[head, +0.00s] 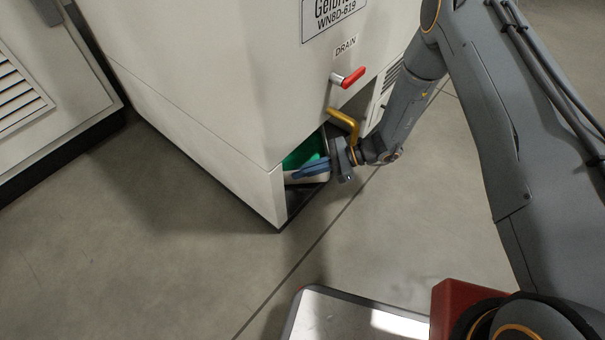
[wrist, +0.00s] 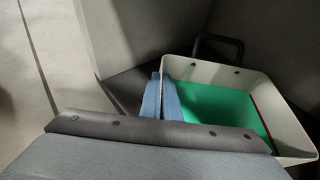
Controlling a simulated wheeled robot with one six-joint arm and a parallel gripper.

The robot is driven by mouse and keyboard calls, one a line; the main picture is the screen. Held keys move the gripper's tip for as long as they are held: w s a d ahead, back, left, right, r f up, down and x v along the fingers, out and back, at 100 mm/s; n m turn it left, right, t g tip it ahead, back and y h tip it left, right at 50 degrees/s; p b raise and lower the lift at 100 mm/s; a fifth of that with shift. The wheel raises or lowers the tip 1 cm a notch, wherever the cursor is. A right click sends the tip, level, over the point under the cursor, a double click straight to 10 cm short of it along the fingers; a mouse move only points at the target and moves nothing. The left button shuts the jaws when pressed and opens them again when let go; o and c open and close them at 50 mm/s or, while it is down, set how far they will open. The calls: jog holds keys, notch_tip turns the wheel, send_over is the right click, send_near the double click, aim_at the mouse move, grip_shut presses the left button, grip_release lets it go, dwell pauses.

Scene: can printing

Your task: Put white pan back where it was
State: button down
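The white pan (head: 318,177) sits in the low opening at the corner of the machine, under the yellow drain pipe (head: 343,121). Green liquid (head: 301,154) covers its bottom; the pan also shows in the wrist view (wrist: 287,123). My gripper (head: 298,172) reaches in from the right, with its blue fingers at the pan's near wall. In the wrist view the fingers (wrist: 161,90) are close together on either side of the pan's left wall and look shut on it. The lower part of that wall is hidden by my gripper.
A red-handled drain valve (head: 348,77) sticks out above the opening. The machine's corner post (head: 279,197) stands just left of the pan. A dark handle-like bar (wrist: 222,43) shows behind the pan. The floor (head: 190,270) in front is clear.

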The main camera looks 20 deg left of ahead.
jog(key=shift+a, duration=0.15)
jog(key=shift+f, duration=0.2)
jog(key=c, duration=2)
grip_release()
jog(key=shift+w+r, duration=0.1)
jog(key=shift+r, duration=0.15)
jog(key=p+v, duration=0.5)
jog(key=v, duration=0.7)
jog(key=shift+f, duration=0.15)
